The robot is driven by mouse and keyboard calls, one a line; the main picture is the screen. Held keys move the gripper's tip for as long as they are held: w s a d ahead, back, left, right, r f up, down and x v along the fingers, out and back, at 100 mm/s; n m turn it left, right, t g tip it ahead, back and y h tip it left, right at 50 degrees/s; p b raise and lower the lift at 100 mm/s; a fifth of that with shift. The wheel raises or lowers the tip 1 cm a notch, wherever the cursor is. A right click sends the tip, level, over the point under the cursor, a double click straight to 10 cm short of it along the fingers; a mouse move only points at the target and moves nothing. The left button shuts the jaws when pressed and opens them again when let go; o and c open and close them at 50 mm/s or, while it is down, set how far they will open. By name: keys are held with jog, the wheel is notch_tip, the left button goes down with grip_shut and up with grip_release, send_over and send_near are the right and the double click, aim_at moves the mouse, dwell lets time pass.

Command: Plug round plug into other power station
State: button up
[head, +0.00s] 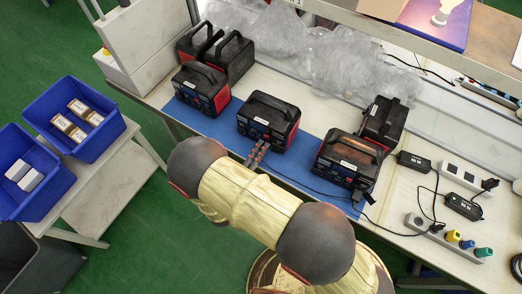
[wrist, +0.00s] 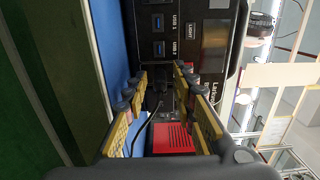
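The middle power station (head: 268,120), black with red sides, stands on the blue mat (head: 222,128). The right power station (head: 348,160) stands on the same mat, with a small dark connector (head: 358,194) at its lower front. My gripper (head: 258,152) is at the front of the middle station. In the wrist view my gripper (wrist: 161,78) is close to a station front panel (wrist: 207,45) with USB ports and a display. Its fingers are closed around a dark plug (wrist: 159,92) with a black cable (wrist: 142,134). The plug's tip and the socket are hard to see.
More power stations stand at the left (head: 203,88) and behind the right one (head: 382,122). Black adapters (head: 413,161), power strips (head: 446,239) and cables lie at the right. Plastic wrap (head: 305,58) lies behind. Blue bins (head: 75,118) stand at the left.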

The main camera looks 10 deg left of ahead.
jog(key=shift+o, duration=0.4)
jog(key=shift+s, duration=0.1)
jog(key=v, duration=1.2)
jog(key=w+d+r+m+g+h, duration=0.2)
jog(key=d+r+m+g, duration=0.65)
jog(key=m, duration=0.45)
jog(key=w+d+r+m+g+h, duration=0.2)
jog(key=d+r+m+g, duration=0.4)
jog(key=d+r+m, duration=0.5)
jog(key=s+d+r+m+t+y, duration=0.1)
jog(key=s+d+r+m+y, duration=0.3)
jog(key=r+m, duration=0.4)
jog(key=s+d+r+m+t+y, duration=0.2)
jog(key=s+d+r+m+y, duration=0.2)
jog(key=m, duration=1.4)
jog(key=d+r+y, duration=0.2)
jog(key=d+r, duration=0.1)
jog(key=r, duration=0.1)
